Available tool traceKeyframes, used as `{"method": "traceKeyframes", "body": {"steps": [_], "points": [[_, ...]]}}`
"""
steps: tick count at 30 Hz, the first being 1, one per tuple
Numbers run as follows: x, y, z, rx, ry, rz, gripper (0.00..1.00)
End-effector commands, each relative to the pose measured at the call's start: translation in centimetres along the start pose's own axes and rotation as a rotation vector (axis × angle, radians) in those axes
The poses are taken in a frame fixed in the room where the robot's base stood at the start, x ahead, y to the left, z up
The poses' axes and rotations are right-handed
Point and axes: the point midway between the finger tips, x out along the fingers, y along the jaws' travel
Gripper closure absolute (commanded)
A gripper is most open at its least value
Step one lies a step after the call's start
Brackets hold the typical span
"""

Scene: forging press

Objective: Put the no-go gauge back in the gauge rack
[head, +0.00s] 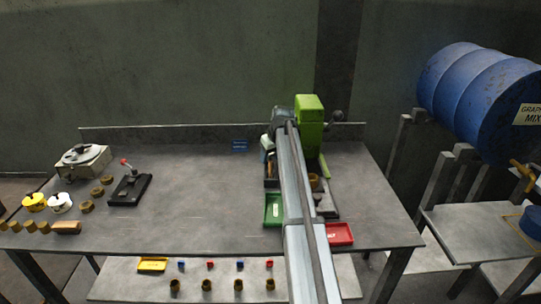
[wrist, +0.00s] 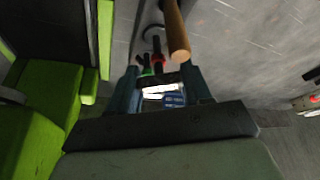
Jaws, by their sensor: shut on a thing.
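My gripper (wrist: 162,78) shows in the wrist view, its two dark teal fingers on either side of a small item. I take this item to be the no-go gauge (wrist: 157,60); it has dark ends and a red band, and a green band shows close beside it. A pale bar shows between the fingers. A blue block, probably the gauge rack (wrist: 173,99), shows just past the fingers. In the head view a small blue rack (head: 239,145) stands at the back of the bench, left of my arm. There my arm hides the fingertips and the gauge.
A green press (head: 310,122) stands behind my arm; its green body fills the left of the wrist view. A wooden handle (wrist: 176,30) passes close to the fingers. A green tray (head: 274,210) and red tray (head: 339,234) flank my arm. The bench (head: 200,190) is clear at mid-left.

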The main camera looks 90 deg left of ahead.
Motion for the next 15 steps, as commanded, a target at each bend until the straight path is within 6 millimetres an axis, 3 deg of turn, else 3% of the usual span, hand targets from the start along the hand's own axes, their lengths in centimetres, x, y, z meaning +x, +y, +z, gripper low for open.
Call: {"method": "traceKeyframes", "body": {"steps": [15], "points": [[0.68,0.00,0.28,0.000,0.000,0.000,0.89]]}}
